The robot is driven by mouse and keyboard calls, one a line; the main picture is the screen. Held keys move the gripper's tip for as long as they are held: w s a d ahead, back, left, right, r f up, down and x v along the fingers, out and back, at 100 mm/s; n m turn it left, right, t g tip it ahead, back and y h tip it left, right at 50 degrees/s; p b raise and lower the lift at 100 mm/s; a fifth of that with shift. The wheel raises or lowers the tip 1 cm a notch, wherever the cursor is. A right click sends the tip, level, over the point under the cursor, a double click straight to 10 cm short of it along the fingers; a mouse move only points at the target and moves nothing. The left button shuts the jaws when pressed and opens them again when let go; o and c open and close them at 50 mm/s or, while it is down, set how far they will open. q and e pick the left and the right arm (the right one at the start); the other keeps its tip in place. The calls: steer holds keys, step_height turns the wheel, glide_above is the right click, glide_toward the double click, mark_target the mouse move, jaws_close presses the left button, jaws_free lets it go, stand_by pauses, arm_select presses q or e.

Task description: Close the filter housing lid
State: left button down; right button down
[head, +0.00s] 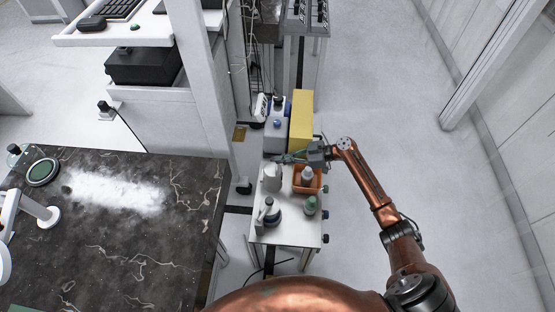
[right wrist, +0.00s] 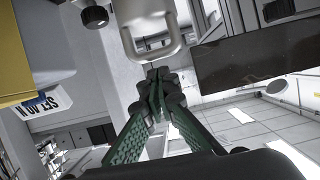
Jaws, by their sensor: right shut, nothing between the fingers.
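My right gripper (head: 282,159) reaches in from the right over the small white cart. Its green fingers are shut and empty in the right wrist view (right wrist: 158,80). A pale grey part with a loop-shaped handle (right wrist: 150,44) is at the top of that view, just beyond the fingertips; I cannot tell whether they touch. A whitish rounded container (head: 271,178) stands on the cart just below the gripper in the head view. I cannot tell for sure which part is the filter housing or its lid, nor how far the lid is open. My left gripper is not in view.
The cart top (head: 288,234) also holds an orange bin (head: 307,191) with a white bottle, a dark-topped bottle (head: 269,213) and a green-capped bottle (head: 310,205). A tall yellow box (head: 301,120) stands behind. A dark marble table (head: 130,235) is left; floor right is clear.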

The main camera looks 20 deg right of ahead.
steer(key=v, duration=1)
steer(key=shift+d+r, duration=0.2)
steer(key=shift+d, duration=0.05)
steer(key=shift+s, duration=0.15)
